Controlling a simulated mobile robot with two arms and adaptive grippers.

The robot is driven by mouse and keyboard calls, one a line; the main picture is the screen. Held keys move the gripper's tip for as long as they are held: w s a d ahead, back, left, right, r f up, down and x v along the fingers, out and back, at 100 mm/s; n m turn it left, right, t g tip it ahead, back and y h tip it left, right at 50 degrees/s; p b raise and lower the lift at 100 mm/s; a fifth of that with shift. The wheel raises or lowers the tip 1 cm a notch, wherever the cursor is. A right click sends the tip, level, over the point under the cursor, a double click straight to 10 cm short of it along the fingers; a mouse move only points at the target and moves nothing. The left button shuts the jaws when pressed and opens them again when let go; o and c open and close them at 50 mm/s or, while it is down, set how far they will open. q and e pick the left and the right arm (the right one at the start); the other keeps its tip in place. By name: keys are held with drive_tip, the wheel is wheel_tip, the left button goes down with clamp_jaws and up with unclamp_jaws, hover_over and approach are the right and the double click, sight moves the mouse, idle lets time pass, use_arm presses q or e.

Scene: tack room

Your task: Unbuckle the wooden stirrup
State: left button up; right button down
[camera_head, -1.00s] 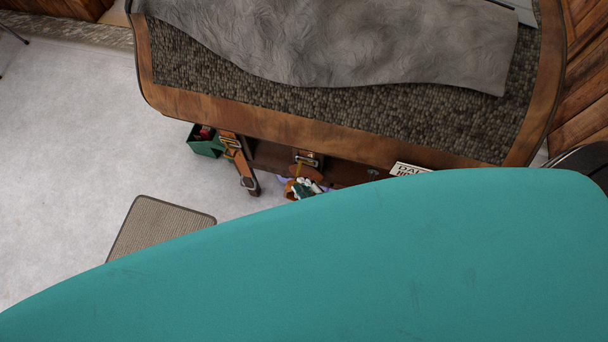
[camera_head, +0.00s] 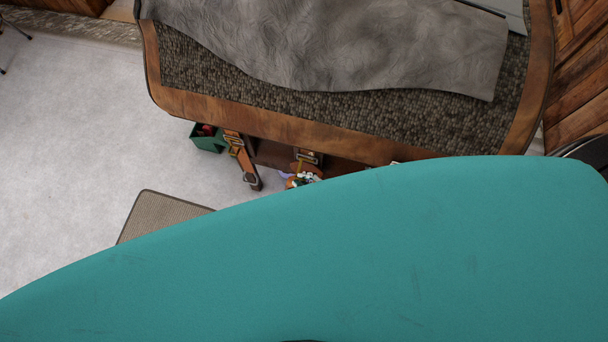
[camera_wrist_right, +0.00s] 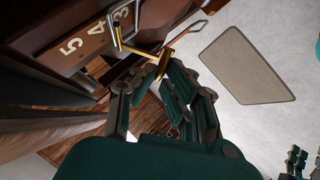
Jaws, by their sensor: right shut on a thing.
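In the right wrist view my right gripper (camera_wrist_right: 162,68) is shut on a brass bar of a buckle-like fitting (camera_wrist_right: 128,44). In the head view a small dark green and pale cluster, seemingly my right gripper (camera_head: 303,180), shows below a short brown strap with a buckle (camera_head: 307,158). A longer brown strap with a brass buckle (camera_head: 234,143) and a metal ring hangs to its left. I cannot make out which part is the wooden stirrup. A green, jointed piece at the lower right of the wrist view is probably my left gripper (camera_wrist_right: 295,162); its jaws are unclear.
A grey cloth (camera_head: 350,45) lies on a dark woven pad with a brown border. A green box (camera_head: 207,139) with red contents stands beside the straps. A mat (camera_head: 160,214) lies on the pale floor. Metal hooks and a numbered board (camera_wrist_right: 85,42) are close to the right gripper.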

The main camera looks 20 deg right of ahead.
drive_tip(key=shift+w+r, duration=0.2)
idle(0.6)
drive_tip(key=c, duration=1.7)
unclamp_jaws()
drive_tip(key=shift+o, duration=1.3)
drive_tip(key=shift+s+f, duration=0.1)
drive_tip(key=v, duration=1.2)
